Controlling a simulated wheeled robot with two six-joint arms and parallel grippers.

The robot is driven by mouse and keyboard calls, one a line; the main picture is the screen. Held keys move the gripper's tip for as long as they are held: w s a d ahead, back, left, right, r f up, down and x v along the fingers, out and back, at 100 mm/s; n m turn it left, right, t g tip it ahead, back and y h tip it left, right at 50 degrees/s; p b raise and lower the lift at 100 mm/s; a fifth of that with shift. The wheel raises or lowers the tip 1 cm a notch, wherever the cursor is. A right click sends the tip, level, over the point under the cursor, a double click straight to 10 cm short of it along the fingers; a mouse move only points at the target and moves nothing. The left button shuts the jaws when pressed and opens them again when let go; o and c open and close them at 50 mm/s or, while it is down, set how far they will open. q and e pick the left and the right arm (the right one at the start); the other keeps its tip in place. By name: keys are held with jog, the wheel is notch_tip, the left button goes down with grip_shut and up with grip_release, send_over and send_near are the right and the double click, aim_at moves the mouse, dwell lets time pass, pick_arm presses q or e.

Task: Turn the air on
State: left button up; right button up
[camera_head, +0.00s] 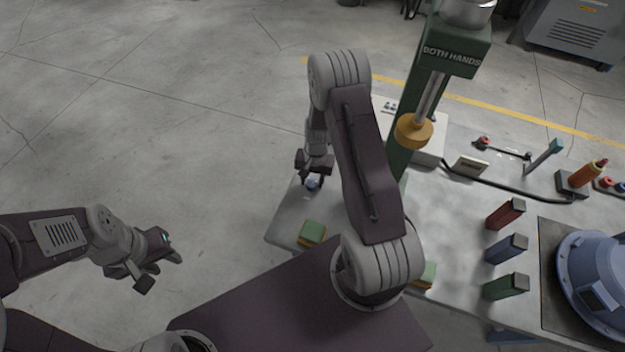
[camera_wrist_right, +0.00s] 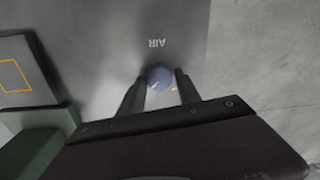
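A blue round air knob (camera_head: 313,184) sits on the far left corner of the grey bench. It also shows in the right wrist view (camera_wrist_right: 159,76), with the label AIR (camera_wrist_right: 157,43) on the bench beside it. My right gripper (camera_head: 312,180) reaches down over the knob. In the right wrist view its two fingers (camera_wrist_right: 158,85) stand on either side of the knob; whether they touch it I cannot tell. My left gripper (camera_head: 158,262) is out over the floor at the left, away from the bench, with its fingers apart and empty.
A green press column (camera_head: 455,50) marked BOTH HANDS stands behind my right arm, with a yellow collar (camera_head: 413,131). Green-yellow blocks (camera_head: 312,233) sit on the bench. Red (camera_head: 505,214), blue (camera_head: 506,248) and green (camera_head: 506,286) posts and a blue machine (camera_head: 595,285) stand at right.

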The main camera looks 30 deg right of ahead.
aim_at(314, 182)
jog(key=shift+o, duration=0.9)
notch_tip(314, 182, up, 9)
jog(key=shift+s+d, duration=0.2)
jog(key=shift+a, duration=0.1)
